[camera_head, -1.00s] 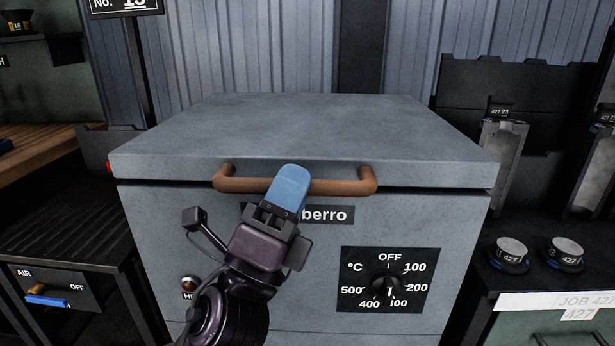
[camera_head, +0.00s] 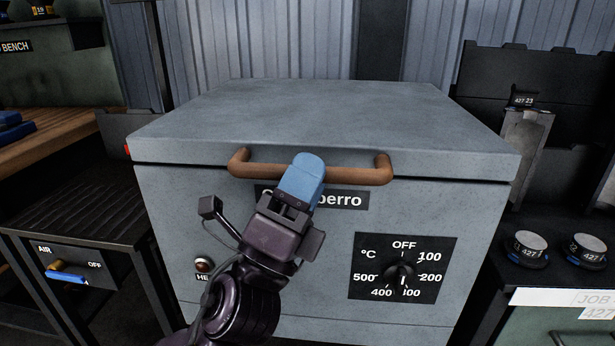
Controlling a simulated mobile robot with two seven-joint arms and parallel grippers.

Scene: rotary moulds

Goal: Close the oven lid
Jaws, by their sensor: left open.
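The oven (camera_head: 330,270) is a large grey box in the middle of the head view. Its flat grey lid (camera_head: 320,120) lies level on the body, with only a thin dark seam beneath its front edge. A brown bar handle (camera_head: 350,174) runs along the lid's front. My left gripper (camera_head: 305,175), with blue fingertips, is open at the middle of the handle and overlaps it in the picture. Whether it touches the handle I cannot tell. My right gripper is not in view.
A temperature dial (camera_head: 402,275) is on the oven's front, with a red lamp (camera_head: 204,264) at left. A dark slatted table (camera_head: 85,200) with an air valve (camera_head: 66,277) stands left. Round labelled pieces (camera_head: 527,245) sit on a right-hand bench.

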